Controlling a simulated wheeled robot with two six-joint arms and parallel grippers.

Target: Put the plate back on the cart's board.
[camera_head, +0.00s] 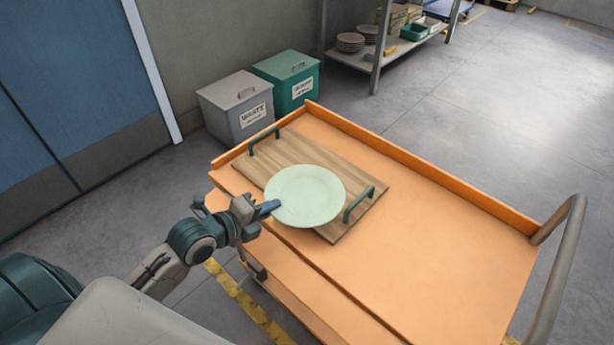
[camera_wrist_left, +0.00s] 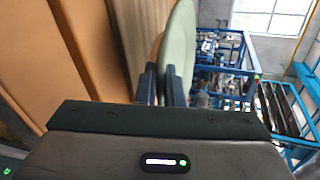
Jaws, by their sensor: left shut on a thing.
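A pale green plate (camera_head: 306,195) is over the wooden board (camera_head: 285,148) with green handles, on the orange cart (camera_head: 430,250). My left gripper (camera_head: 270,207) is shut on the plate's near-left rim. In the left wrist view the plate (camera_wrist_left: 179,50) shows edge-on between the fingers (camera_wrist_left: 160,85), with the board (camera_wrist_left: 138,40) beside it. A gap seems to show between plate and board there, but I cannot tell whether they touch elsewhere. The plate hides the middle of the board. My right gripper is not in view.
The cart has a raised rim along its far side and a grey push handle (camera_head: 560,265) at the right. A grey bin (camera_head: 238,108) and a green bin (camera_head: 290,80) stand behind it. A shelf (camera_head: 375,60) with stacked plates stands farther back. The cart's right part is bare.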

